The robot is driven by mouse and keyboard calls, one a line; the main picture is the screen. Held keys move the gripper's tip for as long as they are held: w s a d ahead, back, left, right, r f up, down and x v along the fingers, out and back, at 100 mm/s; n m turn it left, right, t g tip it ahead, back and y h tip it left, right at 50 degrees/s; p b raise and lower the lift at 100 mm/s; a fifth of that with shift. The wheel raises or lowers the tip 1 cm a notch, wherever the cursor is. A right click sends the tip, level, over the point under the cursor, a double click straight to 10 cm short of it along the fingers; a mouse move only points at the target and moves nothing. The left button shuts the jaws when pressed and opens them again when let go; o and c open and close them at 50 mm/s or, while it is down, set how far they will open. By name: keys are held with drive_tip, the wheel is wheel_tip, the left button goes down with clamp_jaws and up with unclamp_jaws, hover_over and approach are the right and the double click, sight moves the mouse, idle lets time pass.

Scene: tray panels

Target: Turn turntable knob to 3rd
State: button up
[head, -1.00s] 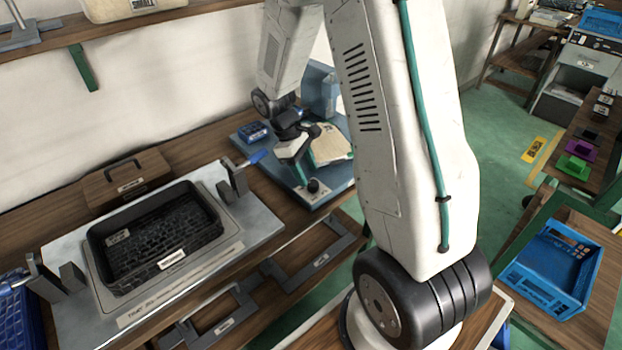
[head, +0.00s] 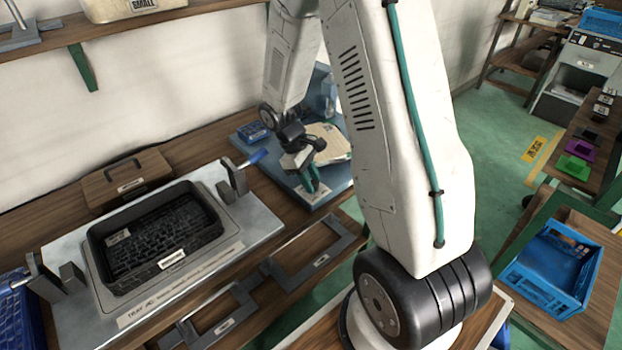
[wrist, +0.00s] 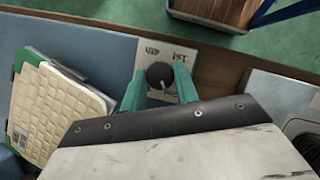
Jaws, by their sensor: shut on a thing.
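The black round knob (wrist: 160,75) sits on a pale label plate (wrist: 153,50) in the wrist view. The plate reads "1ST" at its right; the lettering left of that is hard to read. A small light mark shows on the knob's near side. My gripper (wrist: 160,80) has its teal fingers on either side of the knob and is shut on it. In the head view my gripper (head: 311,182) reaches down to the front of the blue turntable base (head: 335,192), and its fingers hide the knob.
Grey frames (head: 320,255) lie on the bench front. A blue crate (head: 555,270) is at right.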

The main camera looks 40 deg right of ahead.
drive_tip(key=shift+m, duration=0.3)
drive_tip(key=m+y, duration=0.1)
drive_tip(key=m, duration=0.1)
drive_tip(key=shift+d+m, duration=0.15)
drive_tip(key=shift+m, duration=0.25)
drive_tip(key=m+y, duration=0.1)
drive_tip(key=m, duration=0.2)
drive_tip(key=shift+d+m+y, duration=0.1)
drive_tip(key=shift+m+y, duration=0.2)
drive_tip(key=m+y, duration=0.1)
drive_tip(key=m, duration=0.2)
drive_tip(key=m+y, duration=0.1)
drive_tip(key=m, duration=0.2)
drive_tip(key=shift+d+t, duration=0.1)
drive_tip(key=shift+t, duration=0.2)
drive_tip(key=shift+m, duration=0.4)
drive_tip(key=o, duration=1)
drive_tip(key=shift+c, duration=0.2)
